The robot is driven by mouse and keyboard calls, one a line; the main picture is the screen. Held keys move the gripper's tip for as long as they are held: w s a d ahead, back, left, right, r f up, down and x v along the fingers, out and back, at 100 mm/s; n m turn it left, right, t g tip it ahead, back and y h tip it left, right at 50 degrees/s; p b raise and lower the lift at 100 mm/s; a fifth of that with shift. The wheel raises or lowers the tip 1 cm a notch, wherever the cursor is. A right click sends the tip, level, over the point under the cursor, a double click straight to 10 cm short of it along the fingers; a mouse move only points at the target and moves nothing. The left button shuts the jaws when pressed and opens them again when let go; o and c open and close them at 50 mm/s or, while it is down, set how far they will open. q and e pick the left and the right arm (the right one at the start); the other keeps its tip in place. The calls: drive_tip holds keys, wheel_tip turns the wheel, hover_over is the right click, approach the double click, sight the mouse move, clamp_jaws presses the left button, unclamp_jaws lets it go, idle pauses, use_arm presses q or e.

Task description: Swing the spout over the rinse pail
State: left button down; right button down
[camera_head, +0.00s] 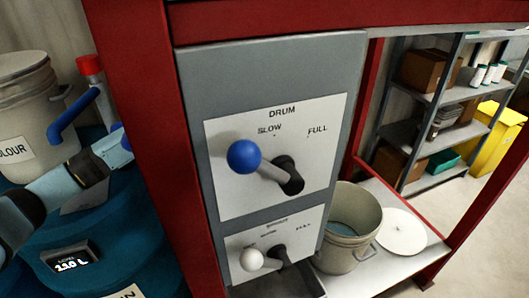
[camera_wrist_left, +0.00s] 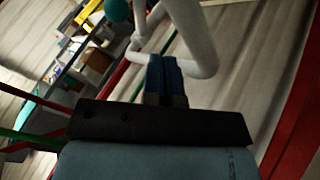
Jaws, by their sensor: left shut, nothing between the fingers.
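In the head view my left arm reaches in from the left, and its far end goes out of sight behind a red post. In the left wrist view my left gripper (camera_wrist_left: 166,82) is shut and empty, its blue fingers close to a bent pale pipe (camera_wrist_left: 203,50); I cannot tell if they touch, or if this pipe is the spout. In the head view a grey panel carries a drum lever with a blue knob (camera_head: 244,156) and a spout lever with a white knob (camera_head: 252,260). A pail (camera_head: 345,255) stands right of the panel; no rinse label shows. My right gripper is not in view.
A red post (camera_head: 160,130) stands between my arm and the panel. At the left are a bucket (camera_head: 28,105) marked "OLOUR" and a blue pipe (camera_head: 75,115) with a red cap. A white lid (camera_head: 402,232) lies beside the pail. Shelves (camera_head: 430,140) stand behind.

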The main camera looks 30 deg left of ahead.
use_arm(q)
drive_tip(key=w+d+f+p, duration=0.2)
drive_tip(key=w+d+f, duration=0.3)
drive_tip(key=d+f, duration=0.2)
drive_tip(key=shift+w+d, duration=0.15)
drive_tip(key=shift+w, duration=0.25)
idle(0.3)
drive_tip(key=shift+d+r, duration=0.1)
